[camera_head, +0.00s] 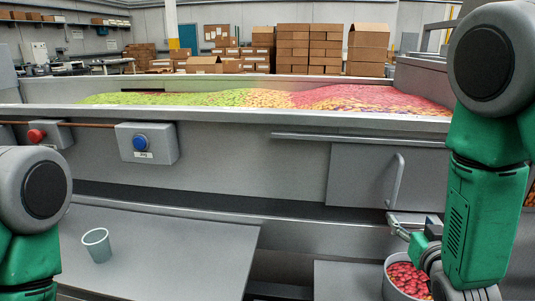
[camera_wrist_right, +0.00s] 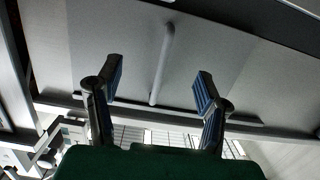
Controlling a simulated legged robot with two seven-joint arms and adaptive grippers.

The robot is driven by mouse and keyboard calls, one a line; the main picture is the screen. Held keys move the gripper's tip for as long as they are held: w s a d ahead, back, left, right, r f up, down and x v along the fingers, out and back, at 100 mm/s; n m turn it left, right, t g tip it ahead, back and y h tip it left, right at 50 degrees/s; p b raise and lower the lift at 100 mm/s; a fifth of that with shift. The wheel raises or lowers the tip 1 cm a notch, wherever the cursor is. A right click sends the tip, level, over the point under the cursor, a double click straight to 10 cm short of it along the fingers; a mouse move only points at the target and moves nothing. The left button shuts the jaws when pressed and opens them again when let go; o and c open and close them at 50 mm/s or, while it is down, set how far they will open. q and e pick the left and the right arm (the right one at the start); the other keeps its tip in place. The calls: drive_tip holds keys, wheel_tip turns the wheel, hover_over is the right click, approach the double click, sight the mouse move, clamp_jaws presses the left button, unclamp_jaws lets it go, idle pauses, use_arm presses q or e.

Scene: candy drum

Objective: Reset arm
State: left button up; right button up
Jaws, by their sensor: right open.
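My right arm hangs down at the right side of the head view, and its gripper (camera_head: 400,229) is near the grey door panel (camera_head: 355,180) with its vertical handle (camera_head: 396,182). In the right wrist view the gripper (camera_wrist_right: 160,85) shows two blue-padded fingers spread apart with nothing between them. The panel and handle (camera_wrist_right: 162,62) lie beyond the fingers. My left arm shows only partly at the left edge; its gripper is out of view. A round container (camera_head: 397,290) of red candies sits below my right gripper, partly hidden by that arm.
A pale green cup (camera_head: 97,245) stands on the grey table (camera_head: 175,258) at lower left. A blue button box (camera_head: 147,143) and a red button box (camera_head: 42,134) are on the machine front. A long trough (camera_head: 250,107) holds green, yellow and red candies. Cardboard boxes (camera_head: 308,48) are stacked behind.

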drive_tip(key=s+a+f+g+y+p, duration=0.1)
drive_tip(key=s+a+f+g+p, duration=0.15)
drive_tip(key=s+f+g, duration=0.4)
drive_tip(key=s+a+f+n+g+y+p, duration=0.1)
drive_tip(key=s+a+f+g, duration=0.1)
drive_tip(key=s, duration=0.6)
drive_tip(key=s+a+f+n+g+p, duration=0.1)
drive_tip(key=s+f+g, duration=0.3)
drive_tip(key=s, duration=0.5)
drive_tip(key=s+a+f+n+g+y+p, duration=0.1)
drive_tip(key=s+a+f+g+p, duration=0.2)
drive_tip(key=s+f, duration=0.3)
drive_tip(key=s, duration=0.3)
drive_tip(key=shift+a+f+y, duration=0.15)
drive_tip(key=shift+y, duration=0.15)
drive_tip(key=shift+w, duration=0.1)
